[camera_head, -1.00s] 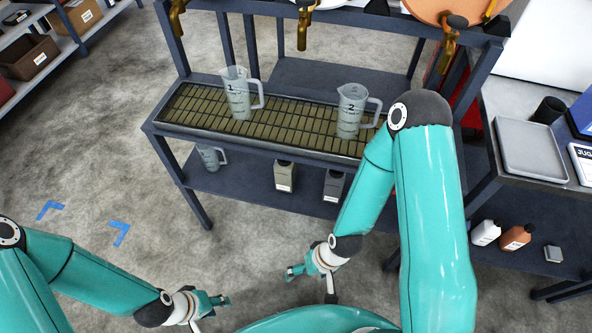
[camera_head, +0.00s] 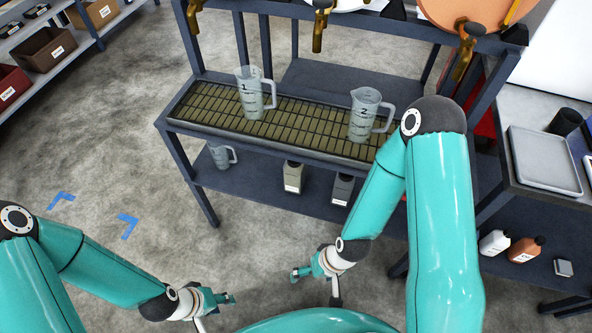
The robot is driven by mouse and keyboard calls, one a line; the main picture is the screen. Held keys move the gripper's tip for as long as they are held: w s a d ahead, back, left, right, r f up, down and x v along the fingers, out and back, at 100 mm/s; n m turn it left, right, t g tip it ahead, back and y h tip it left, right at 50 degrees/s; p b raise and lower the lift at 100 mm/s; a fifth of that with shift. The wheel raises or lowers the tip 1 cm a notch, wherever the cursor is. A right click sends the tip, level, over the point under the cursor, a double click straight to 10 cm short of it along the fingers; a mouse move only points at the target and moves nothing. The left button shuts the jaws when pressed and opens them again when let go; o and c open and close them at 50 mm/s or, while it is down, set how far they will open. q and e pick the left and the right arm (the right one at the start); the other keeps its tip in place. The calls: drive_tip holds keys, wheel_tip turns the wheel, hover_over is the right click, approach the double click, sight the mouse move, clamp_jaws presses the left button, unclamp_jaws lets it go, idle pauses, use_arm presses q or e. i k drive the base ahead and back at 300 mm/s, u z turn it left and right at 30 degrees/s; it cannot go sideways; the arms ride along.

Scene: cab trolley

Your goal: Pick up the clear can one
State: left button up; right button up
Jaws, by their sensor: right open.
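The clear can one is a clear, measuring-marked jug (camera_head: 250,95) with a "1" on it and a handle on its right. It stands upright on the slatted top (camera_head: 209,104) of the dark rack, left of centre. A similar jug marked "2" (camera_head: 363,118) stands to its right on the same top. My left gripper (camera_head: 215,311) is low in the picture, with its fingers apart and empty. My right gripper (camera_head: 316,289) is open and empty, in front of the rack. Both grippers are well away from jug one.
Brass taps (camera_head: 320,28) hang above the rack top. A smaller clear jug (camera_head: 222,156) and two bottles (camera_head: 293,176) stand on the lower shelf. A grey tray (camera_head: 543,160) lies on a table at right. The floor left of the rack is open, with blue tape marks (camera_head: 127,226).

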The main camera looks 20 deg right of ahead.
sight(343, 187)
drive_tip(key=u, duration=0.7)
drive_tip(key=i, duration=0.15)
drive_tip(key=z, duration=2.65)
drive_tip(key=k, duration=1.15)
drive_tip(key=u, duration=1.35)
drive_tip(key=i, duration=1.1)
drive_tip(key=z, duration=0.1)
